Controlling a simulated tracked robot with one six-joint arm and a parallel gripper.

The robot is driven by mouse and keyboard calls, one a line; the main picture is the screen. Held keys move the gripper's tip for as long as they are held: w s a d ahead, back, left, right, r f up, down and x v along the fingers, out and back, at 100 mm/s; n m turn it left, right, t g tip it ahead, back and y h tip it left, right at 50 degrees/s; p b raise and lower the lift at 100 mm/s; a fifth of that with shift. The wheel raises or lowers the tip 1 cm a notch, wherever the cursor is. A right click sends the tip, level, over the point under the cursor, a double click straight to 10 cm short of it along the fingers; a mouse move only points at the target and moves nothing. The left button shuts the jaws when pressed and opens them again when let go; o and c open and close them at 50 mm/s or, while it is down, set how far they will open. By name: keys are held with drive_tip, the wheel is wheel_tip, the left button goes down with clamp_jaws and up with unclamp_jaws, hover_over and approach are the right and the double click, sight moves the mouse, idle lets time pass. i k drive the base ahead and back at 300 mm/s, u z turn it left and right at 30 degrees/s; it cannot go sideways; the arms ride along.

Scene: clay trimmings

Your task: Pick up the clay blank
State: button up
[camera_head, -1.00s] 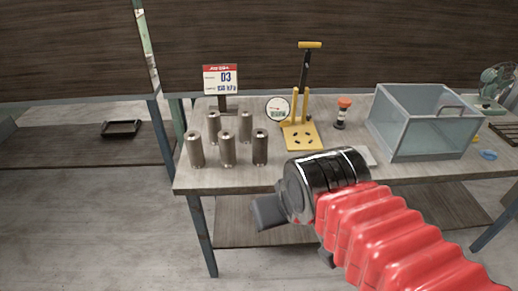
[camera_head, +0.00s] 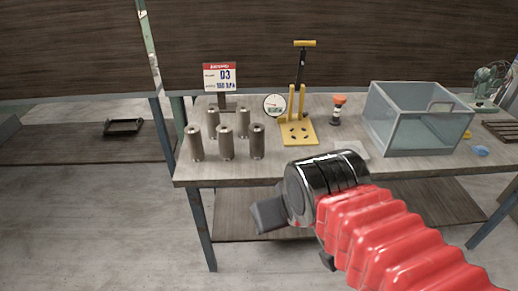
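Several grey-brown upright cylinders with small tops (camera_head: 227,143) stand in two rows on the left part of the workbench. I cannot tell for sure whether one of them is the clay blank. A pale flat piece (camera_head: 352,149) lies near the front edge, partly hidden behind my wrist; what it is stays unclear. My gripper (camera_head: 295,238) is in front of the bench's front edge, below and to the right of the cylinders. Its two dark fingers show apart, with nothing seen between them. It touches none of the bench objects.
The workbench (camera_head: 225,175) also holds a sign (camera_head: 220,77), a round gauge (camera_head: 274,105), a yellow hand press (camera_head: 299,131), an orange-topped bottle (camera_head: 338,108) and a clear-walled box (camera_head: 415,125). A blue item (camera_head: 481,151) and a fan (camera_head: 490,85) are at right. The front left corner is bare.

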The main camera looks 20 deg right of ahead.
sight(257, 131)
drive_tip(key=k, duration=1.15)
drive_tip(key=u, duration=0.75)
drive_tip(key=i, duration=1.85)
drive_tip(key=z, duration=0.65)
drive_tip(key=i, duration=0.65)
drive_tip(key=z, duration=0.5)
